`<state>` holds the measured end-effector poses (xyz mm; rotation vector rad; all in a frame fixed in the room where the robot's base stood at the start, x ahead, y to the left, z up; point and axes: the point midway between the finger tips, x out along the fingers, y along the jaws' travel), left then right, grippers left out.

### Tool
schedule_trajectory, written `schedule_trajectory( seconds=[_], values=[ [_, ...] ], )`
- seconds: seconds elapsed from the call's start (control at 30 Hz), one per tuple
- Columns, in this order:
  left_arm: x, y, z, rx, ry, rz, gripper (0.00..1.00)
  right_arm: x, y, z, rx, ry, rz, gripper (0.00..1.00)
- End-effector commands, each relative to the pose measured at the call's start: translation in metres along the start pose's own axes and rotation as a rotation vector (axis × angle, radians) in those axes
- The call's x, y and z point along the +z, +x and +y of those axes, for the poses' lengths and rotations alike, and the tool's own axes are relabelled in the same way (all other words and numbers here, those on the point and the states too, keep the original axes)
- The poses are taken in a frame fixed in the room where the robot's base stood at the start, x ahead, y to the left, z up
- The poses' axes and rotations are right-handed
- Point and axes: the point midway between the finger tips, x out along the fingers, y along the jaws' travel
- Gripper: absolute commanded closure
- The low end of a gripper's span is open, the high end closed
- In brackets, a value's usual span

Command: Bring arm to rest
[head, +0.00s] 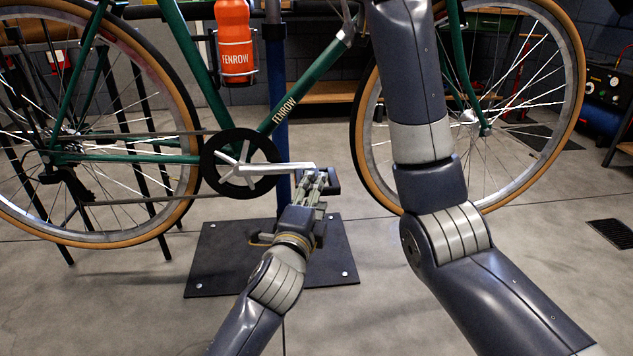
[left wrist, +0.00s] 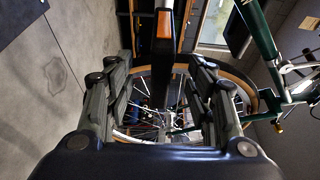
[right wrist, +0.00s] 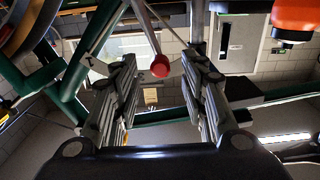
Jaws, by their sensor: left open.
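My left gripper (head: 320,184) is at the right end of the bike's silver crank arm (head: 268,169), close to the dark pedal there. Its two fingers stand apart in the left wrist view (left wrist: 158,70). A dark upright shape with an orange part (left wrist: 163,25) shows between and beyond them; I cannot tell how near it is. My right arm (head: 410,90) rises in front of the bike, and its gripper is beyond the top of the head view. In the right wrist view my right gripper (right wrist: 158,62) has its fingers apart, with a small red rounded tip (right wrist: 160,67) between them, contact unclear.
The green bike (head: 315,72) is held on a stand with a black base plate (head: 220,262). An orange bottle (head: 235,40) sits on its frame. The wheels (head: 180,190) flank my left gripper. The floor (head: 90,310) at the front left is clear.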

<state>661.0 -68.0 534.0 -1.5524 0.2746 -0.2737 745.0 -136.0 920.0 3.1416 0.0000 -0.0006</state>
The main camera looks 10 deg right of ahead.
Motion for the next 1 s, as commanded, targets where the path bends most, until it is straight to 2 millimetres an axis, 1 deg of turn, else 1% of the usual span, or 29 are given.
schedule_trajectory(
  seconds=[0.03,0.1,0.3,0.43,0.7,0.87,0.9,0.93,1.0],
  values=[
    [-0.001,0.007,0.000,0.001,-0.001,0.000,0.50,0.000,0.000,0.000,0.000,0.000,0.000,0.60],
    [-0.001,0.015,-0.001,0.000,-0.001,0.001,0.50,0.000,0.000,0.000,0.000,0.000,0.000,0.60],
    [-0.001,0.030,-0.001,-0.001,-0.001,0.001,0.50,0.000,0.000,0.000,0.000,0.000,0.000,0.60],
    [0.000,0.034,0.000,0.000,-0.001,0.000,0.50,0.000,0.000,0.000,0.000,0.000,0.000,0.60],
    [0.000,0.035,0.000,0.000,-0.001,0.001,0.50,0.000,0.000,0.000,0.000,0.000,0.000,0.60],
    [0.000,0.034,0.000,0.000,-0.001,0.001,0.86,0.000,0.000,0.000,0.000,0.000,0.000,0.60],
    [0.000,0.034,0.000,0.000,-0.001,0.001,0.95,0.000,0.000,0.000,0.000,0.000,0.000,0.60],
    [0.000,0.034,0.000,0.000,-0.001,0.001,1.00,0.000,0.000,0.000,0.000,0.000,0.000,0.60],
    [0.000,0.034,0.000,0.000,-0.001,0.001,1.00,0.000,0.000,0.000,0.000,0.000,0.000,0.60]
  ],
)
